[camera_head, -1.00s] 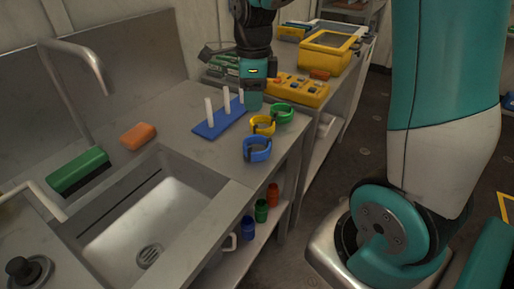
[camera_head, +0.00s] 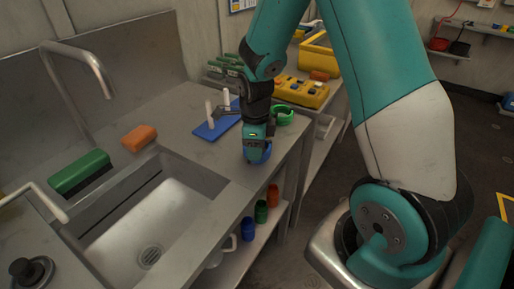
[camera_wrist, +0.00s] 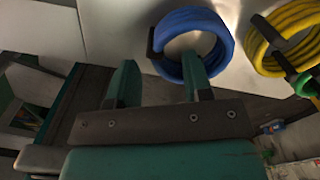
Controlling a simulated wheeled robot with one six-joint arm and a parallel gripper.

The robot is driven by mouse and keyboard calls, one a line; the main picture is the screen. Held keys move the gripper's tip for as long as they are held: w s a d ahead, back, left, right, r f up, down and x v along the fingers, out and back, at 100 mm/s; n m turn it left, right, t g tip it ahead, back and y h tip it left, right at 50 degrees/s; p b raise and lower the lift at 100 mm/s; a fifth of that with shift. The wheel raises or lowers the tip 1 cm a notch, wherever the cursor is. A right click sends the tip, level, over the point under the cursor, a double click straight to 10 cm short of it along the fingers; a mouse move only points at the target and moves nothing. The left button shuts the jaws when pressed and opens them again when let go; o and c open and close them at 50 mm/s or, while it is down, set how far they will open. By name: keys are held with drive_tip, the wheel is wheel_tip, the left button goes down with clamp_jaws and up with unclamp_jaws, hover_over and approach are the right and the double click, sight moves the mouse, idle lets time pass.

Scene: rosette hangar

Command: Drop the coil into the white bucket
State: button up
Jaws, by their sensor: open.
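A blue coil (camera_wrist: 224,45) with a black tie lies on the counter. In the wrist view it is a ring just ahead of my gripper (camera_wrist: 160,68). The jaws are open; the right finger overlaps the ring's near side and the left finger is outside it. In the head view my gripper (camera_head: 256,154) is low over the counter's front edge and hides most of the blue coil (camera_head: 267,153). A yellow coil (camera_wrist: 305,12) lies to its right in the wrist view; a green coil (camera_head: 286,119) lies behind it in the head view. I cannot identify a white bucket.
A blue pegboard (camera_head: 205,131) with white pegs stands behind my gripper. A sink (camera_head: 150,225), an orange sponge (camera_head: 139,136) and a green block (camera_head: 80,172) are at left. Small coloured cylinders (camera_head: 261,211) stand on the lower shelf. A yellow button panel (camera_head: 300,92) is behind.

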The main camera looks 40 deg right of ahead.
drive_tip(key=shift+f, duration=1.55)
clamp_jaws()
drive_tip(key=shift+r, duration=0.1)
wheel_tip(320, 180, up, 20)
